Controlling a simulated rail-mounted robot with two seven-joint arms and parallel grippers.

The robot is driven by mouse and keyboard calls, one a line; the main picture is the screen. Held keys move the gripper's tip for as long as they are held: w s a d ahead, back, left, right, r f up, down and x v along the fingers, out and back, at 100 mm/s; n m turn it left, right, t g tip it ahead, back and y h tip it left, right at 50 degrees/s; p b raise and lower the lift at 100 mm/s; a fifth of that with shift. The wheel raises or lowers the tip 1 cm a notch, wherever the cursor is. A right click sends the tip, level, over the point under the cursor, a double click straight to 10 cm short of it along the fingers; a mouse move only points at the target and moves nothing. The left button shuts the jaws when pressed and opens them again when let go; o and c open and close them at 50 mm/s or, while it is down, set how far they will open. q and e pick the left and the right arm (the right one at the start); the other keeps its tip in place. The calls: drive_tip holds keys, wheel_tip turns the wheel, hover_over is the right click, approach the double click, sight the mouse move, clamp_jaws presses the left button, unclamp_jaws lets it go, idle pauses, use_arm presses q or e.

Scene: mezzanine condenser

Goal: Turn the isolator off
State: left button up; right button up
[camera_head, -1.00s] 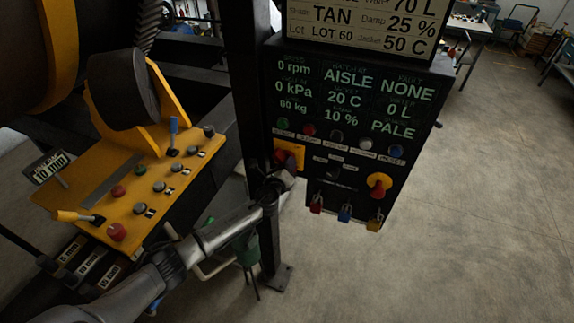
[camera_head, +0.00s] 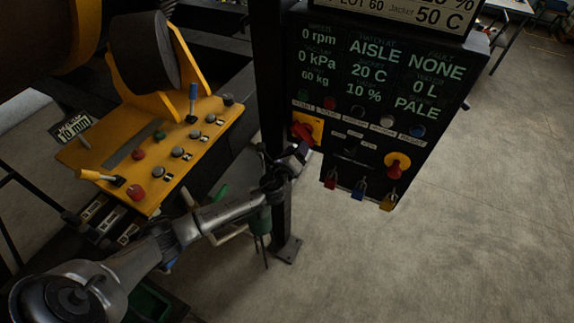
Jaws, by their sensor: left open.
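A black control panel (camera_head: 342,118) hangs on a dark post. At its left is a rotary switch with a red handle on a yellow square plate (camera_head: 317,127), which looks like the isolator. Its red handle (camera_head: 303,134) lies at a slant. My left gripper (camera_head: 303,151) is open just below this switch, close to the handle. I cannot tell whether it touches. My right gripper is not in view.
Red (camera_head: 330,180), blue (camera_head: 358,189) and brass (camera_head: 389,200) padlocks hang along the panel's bottom edge. A row of buttons runs above the switch. A yellow console (camera_head: 150,160) with levers stands at left. Open concrete floor (camera_head: 470,240) lies right of the panel.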

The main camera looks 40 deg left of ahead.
use_arm(q)
drive_tip(key=v, duration=0.7)
drive_tip(key=shift+s+b, duration=0.35)
drive_tip(key=shift+b, duration=0.1)
drive_tip(key=shift+d, duration=0.1)
